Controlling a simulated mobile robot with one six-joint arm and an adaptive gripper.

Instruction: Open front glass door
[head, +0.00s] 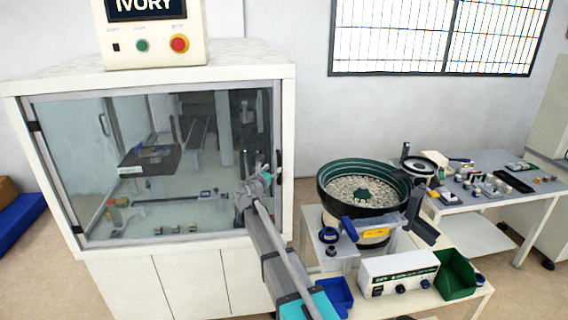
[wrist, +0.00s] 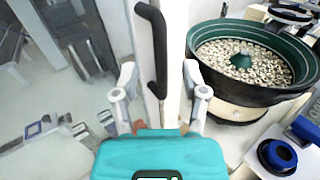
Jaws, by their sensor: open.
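The front glass door (head: 155,214) of the white cabinet looks shut in the head view, with dark hinges at its left edge. Its black vertical handle (head: 279,164) is on the right edge of the door. In the wrist view the handle (wrist: 157,50) stands upright ahead, its lower end between the two fingers in the picture. My gripper (head: 266,174) is in front of the door's right part, close to the handle. The fingers (wrist: 160,78) are spread, with nothing held. Whether they touch the handle I cannot tell.
A bowl feeder (head: 364,190) full of small parts stands right of the cabinet, near my arm. A white control box (head: 398,272), a green bin (head: 455,275) and a blue bin (head: 336,293) are in front of it. A control panel (head: 153,35) sits on the cabinet.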

